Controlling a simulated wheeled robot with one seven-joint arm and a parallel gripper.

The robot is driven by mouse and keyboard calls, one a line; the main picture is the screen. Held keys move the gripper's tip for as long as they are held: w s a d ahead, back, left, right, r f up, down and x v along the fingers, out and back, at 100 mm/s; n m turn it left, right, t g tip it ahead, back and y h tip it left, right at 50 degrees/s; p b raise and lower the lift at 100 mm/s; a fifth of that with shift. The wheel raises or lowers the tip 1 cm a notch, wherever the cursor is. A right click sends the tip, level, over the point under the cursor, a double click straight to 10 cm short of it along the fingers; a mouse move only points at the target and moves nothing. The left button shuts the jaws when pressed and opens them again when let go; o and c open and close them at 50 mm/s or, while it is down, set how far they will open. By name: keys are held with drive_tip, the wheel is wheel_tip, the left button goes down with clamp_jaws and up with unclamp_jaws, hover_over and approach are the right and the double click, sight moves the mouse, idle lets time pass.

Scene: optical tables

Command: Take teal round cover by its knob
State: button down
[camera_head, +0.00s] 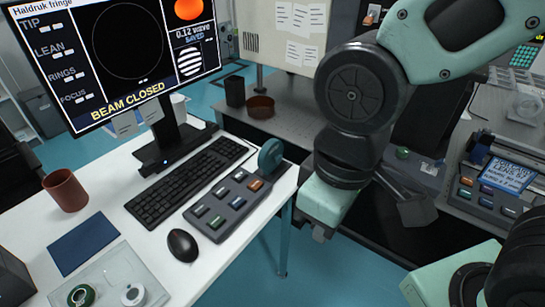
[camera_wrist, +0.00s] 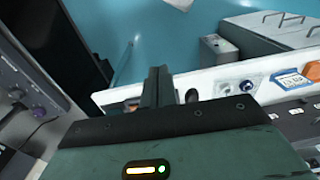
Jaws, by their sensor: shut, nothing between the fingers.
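My gripper (camera_wrist: 158,82) shows in the wrist view with its two dark fingers together and nothing between them. Its fingertips overlap the edge of a white surface seen from above. In the head view, a teal round piece (camera_head: 271,156) stands at the far right end of the button panel on the white desk. I cannot tell whether it is the cover, and no knob on it is clear. No teal round cover can be made out in the wrist view. My arm bends down to the right of the desk in the head view, apart from the teal piece.
The white desk (camera_head: 115,200) holds a monitor (camera_head: 125,50), keyboard (camera_head: 190,180), button panel (camera_head: 237,203), mouse (camera_head: 183,245) and brown cup (camera_head: 65,190). A grey bench with a dark bowl (camera_head: 261,106) stands behind. Blue floor lies between them.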

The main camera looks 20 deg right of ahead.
drive_tip(key=c, duration=1.8)
unclamp_jaws()
drive_tip(key=o, duration=1)
drive_tip(key=shift+t, duration=0.4)
drive_tip(key=w+f, duration=0.2)
drive_tip(key=w, duration=0.1)
drive_tip(key=shift+w+d+f+b, duration=0.1)
drive_tip(key=shift+w+d+b, duration=0.1)
drive_tip(key=shift+b, duration=0.15)
drive_tip(key=o, duration=0.8)
drive_tip(key=w+d+f+t+y+b, duration=0.1)
drive_tip(key=w+f, duration=0.4)
drive_tip(key=w, duration=0.3)
drive_tip(key=shift+t, duration=0.3)
drive_tip(key=m+t+y+b, duration=0.4)
drive_tip(key=t+y+b, duration=0.2)
drive_tip(key=t+y, duration=0.45)
approach(280, 160)
drive_tip(key=shift+t+h, duration=0.55)
drive_tip(key=shift+t, duration=0.1)
drive_tip(key=x, duration=0.2)
drive_tip(key=p+x, duration=0.1)
drive_tip(key=a+x, duration=0.1)
drive_tip(key=x, duration=0.1)
drive_tip(key=shift+s+a+f+p, duration=0.1)
drive_tip(key=shift+a+f+p, duration=0.05)
drive_tip(key=shift+p, duration=0.25)
drive_tip(key=shift+m, duration=0.3)
drive_tip(key=shift+p+x, duration=0.5)
drive_tip(key=shift+x, duration=2.5)
